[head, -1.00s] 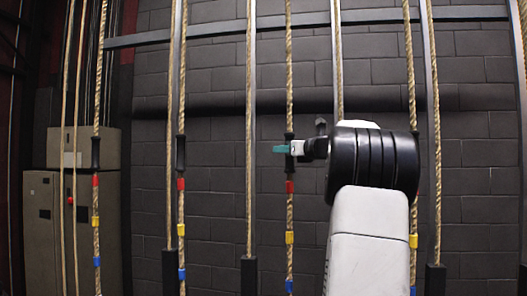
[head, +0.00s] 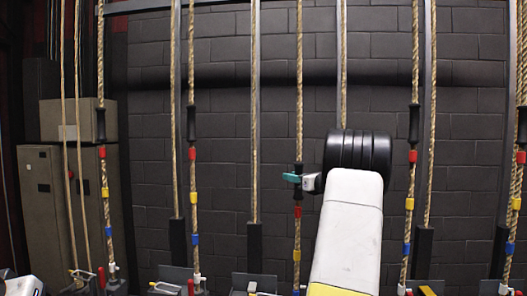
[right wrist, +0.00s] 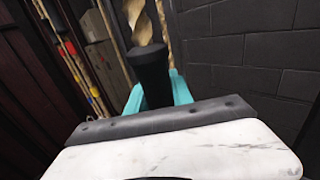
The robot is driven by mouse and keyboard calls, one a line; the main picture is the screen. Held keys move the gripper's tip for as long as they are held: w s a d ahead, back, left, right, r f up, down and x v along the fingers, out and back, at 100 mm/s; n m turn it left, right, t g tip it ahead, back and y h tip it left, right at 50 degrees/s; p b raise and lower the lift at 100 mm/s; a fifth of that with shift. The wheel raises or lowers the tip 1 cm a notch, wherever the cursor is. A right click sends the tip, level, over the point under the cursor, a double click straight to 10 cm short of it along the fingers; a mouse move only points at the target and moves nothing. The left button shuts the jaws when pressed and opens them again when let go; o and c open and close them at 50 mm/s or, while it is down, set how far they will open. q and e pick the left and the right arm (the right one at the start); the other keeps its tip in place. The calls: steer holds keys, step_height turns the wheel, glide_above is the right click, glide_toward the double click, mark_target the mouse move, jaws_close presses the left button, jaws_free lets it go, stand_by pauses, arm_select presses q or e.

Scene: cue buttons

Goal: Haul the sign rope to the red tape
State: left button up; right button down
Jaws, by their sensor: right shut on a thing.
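My right gripper (head: 298,180) is shut on the black sleeve (head: 298,168) of a hanging rope (head: 299,80) in the middle of the head view. I cannot read any label naming it as the sign rope. Its red tape (head: 298,212) is just below the gripper, with yellow tape (head: 297,254) further down. The sleeve sits lower than those on neighbouring ropes. In the right wrist view the teal fingers (right wrist: 155,92) are on both sides of the black sleeve (right wrist: 151,68), under the twisted rope (right wrist: 141,22). My left gripper is not in view.
Similar taped ropes hang at left (head: 192,80) and right (head: 415,50). Rope bases with levers (head: 171,287) line the bottom. Dark posts (head: 254,245) stand between ropes. A grey cabinet (head: 40,200) is at far left; a dark block wall (head: 225,130) is behind.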

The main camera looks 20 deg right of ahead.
step_height(320, 180, down, 30)
steer(key=shift+f, duration=0.2)
steer(key=c, duration=1.1)
jaws_free()
steer(key=shift+r, duration=0.1)
steer(key=shift+s, duration=0.1)
steer(key=v, duration=0.7)
steer(key=shift+s, duration=0.3)
steer(key=shift+d, duration=0.1)
